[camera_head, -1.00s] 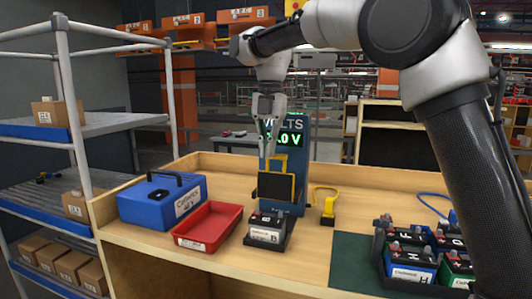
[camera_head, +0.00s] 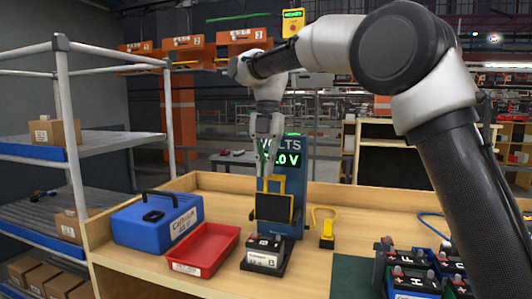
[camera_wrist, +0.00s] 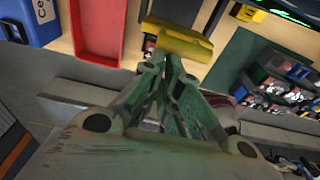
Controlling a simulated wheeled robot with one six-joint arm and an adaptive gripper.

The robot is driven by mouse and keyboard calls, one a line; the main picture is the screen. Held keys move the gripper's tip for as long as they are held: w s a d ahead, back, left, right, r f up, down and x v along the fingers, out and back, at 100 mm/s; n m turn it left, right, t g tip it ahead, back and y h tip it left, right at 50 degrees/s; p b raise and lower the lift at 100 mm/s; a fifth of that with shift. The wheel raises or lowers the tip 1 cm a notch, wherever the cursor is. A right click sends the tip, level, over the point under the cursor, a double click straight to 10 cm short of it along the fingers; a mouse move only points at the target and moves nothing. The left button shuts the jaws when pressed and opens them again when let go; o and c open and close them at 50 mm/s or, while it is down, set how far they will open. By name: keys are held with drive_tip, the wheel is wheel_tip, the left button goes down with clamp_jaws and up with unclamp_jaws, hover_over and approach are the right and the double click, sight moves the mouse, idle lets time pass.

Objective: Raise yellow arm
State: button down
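The yellow arm is a yellow frame (camera_head: 283,184) around a dark panel (camera_head: 272,208) on the front of the blue volt tester (camera_head: 295,170). In the wrist view a yellow bar (camera_wrist: 182,42) lies just beyond my fingertips. My gripper (camera_head: 264,172) points down at the top of the yellow frame, with its fingers drawn together. In the wrist view my gripper (camera_wrist: 163,62) looks shut and empty, close to the bar. I cannot tell whether it touches. A battery (camera_head: 264,252) sits in a black holder below the panel.
A red tray (camera_head: 204,247) and a blue case (camera_head: 157,221) stand left of the battery on the wooden bench. A yellow looped part (camera_head: 326,241) stands to the right. Several batteries (camera_head: 412,283) fill a rack at the front right.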

wheel_tip(320, 180, up, 12)
drive_tip(key=w, duration=0.1)
drive_tip(key=shift+w+d+f, duration=0.2)
drive_tip(key=shift+w+d, duration=0.15)
drive_tip(key=shift+d, duration=0.05)
drive_tip(key=s+d+f+m+t, duration=0.1)
drive_tip(key=s+d+m+t, duration=0.1)
drive_tip(key=s+d+m, duration=0.55)
drive_tip(key=s+d+f+m+t, duration=0.1)
drive_tip(key=s+d+m, duration=0.1)
drive_tip(key=d+m, duration=0.9)
drive_tip(key=s+d+f+m+t, duration=0.3)
drive_tip(key=s+d+f+m, duration=1.1)
drive_tip(key=s, duration=0.5)
wheel_tip(320, 180, down, 4)
drive_tip(key=shift+d+r+h, duration=0.1)
drive_tip(key=shift+d+h, duration=0.2)
drive_tip(key=shift+d, duration=0.65)
drive_tip(key=c, duration=2.2)
unclamp_jaws()
